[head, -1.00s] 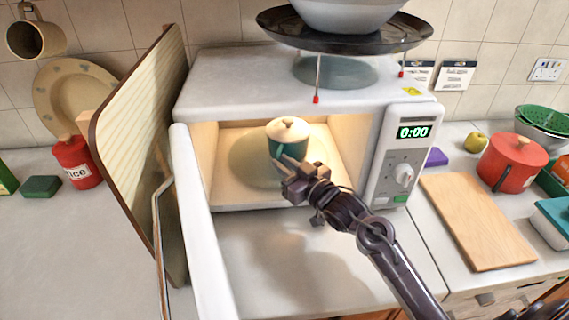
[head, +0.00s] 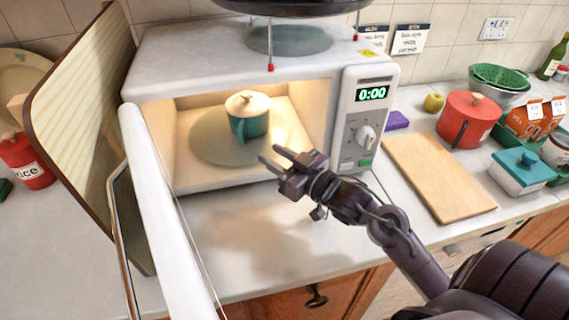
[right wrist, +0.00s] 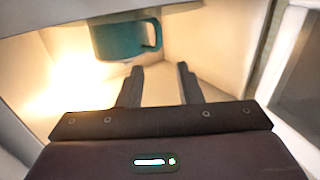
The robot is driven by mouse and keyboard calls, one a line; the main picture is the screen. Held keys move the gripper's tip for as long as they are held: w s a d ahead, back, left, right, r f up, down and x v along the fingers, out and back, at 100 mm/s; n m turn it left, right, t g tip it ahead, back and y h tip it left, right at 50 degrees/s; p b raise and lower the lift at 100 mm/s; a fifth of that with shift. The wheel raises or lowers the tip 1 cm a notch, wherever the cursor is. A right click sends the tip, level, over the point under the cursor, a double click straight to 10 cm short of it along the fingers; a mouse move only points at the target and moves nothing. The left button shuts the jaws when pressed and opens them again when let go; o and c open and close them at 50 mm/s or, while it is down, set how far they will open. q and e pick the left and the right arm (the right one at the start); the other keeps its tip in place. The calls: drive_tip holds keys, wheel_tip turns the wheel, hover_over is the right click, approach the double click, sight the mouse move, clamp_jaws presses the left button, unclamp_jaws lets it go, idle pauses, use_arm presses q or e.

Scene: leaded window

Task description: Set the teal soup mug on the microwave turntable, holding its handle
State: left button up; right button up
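The teal soup mug (head: 247,118) with a cream lid stands upright on the microwave turntable (head: 212,142), inside the lit, open microwave (head: 345,125). Its handle (head: 240,133) faces the front. My right gripper (head: 270,157) is in front of the microwave opening, apart from the mug, with its two fingers spread and nothing between them. The right wrist view shows the mug (right wrist: 125,40) just beyond the open fingers (right wrist: 160,85), with a gap between them and the handle. My left gripper is not in view.
The open microwave door (head: 165,210) stands on the left, beside a leaning striped board (head: 85,110). A wooden board (head: 437,178), red pot (head: 468,118) and teal-lidded box (head: 522,170) lie on the right. The counter in front of the microwave is clear.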

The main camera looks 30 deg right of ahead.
drive_tip(key=shift+v, duration=1.35)
drive_tip(key=shift+w, duration=0.1)
